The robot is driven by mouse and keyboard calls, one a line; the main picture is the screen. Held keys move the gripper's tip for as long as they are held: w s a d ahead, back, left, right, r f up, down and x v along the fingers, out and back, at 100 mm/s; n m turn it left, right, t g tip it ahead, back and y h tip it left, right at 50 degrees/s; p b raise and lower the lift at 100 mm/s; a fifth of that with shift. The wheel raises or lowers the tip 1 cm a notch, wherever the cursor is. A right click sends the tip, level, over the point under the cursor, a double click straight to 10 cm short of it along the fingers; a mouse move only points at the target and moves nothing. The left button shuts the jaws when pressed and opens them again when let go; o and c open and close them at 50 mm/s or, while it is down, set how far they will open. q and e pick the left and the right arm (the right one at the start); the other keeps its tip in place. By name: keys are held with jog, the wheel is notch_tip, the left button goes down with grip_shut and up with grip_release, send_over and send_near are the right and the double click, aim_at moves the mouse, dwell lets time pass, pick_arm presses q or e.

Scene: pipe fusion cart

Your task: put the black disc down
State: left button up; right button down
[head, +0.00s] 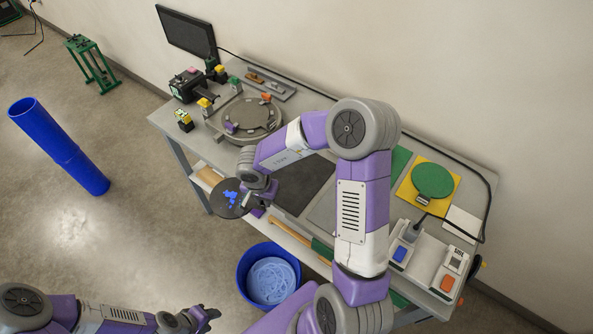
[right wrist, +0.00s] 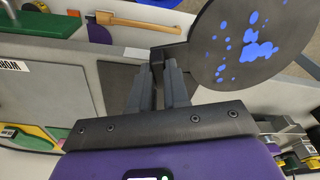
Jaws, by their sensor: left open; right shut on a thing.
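The black disc (head: 229,203) has blue splotches on its face. It is held out past the near left edge of the cart top, above the floor. My right gripper (head: 262,201) is shut on the disc's short tab. In the right wrist view the fingers (right wrist: 158,88) pinch that tab, and the disc (right wrist: 222,65) extends up and to the right. My left gripper (head: 207,314) is low at the bottom of the head view, open and empty, far from the disc.
The cart top (head: 168,118) carries a round clamp machine (head: 250,118), a monitor (head: 187,32) and a green disc (head: 433,180) on a yellow plate. A dark mat (head: 305,183) lies mid-cart.

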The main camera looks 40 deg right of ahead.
jog(key=w+d+r+m+g+p, duration=0.15)
jog(key=d+r+m+p, duration=0.25)
jog(key=m, duration=0.6)
notch_tip(320, 180, up, 3)
jog(key=m+p, duration=0.3)
jog(key=m, duration=0.9)
send_over(286, 190)
jog(key=shift+g+y, duration=0.3)
jog(key=shift+g, duration=0.05)
jog(key=f, duration=0.6)
jog(key=shift+w, duration=0.3)
notch_tip(286, 190, down, 3)
jog(key=shift+s+a+f, duration=0.1)
jog(key=shift+f, duration=0.25)
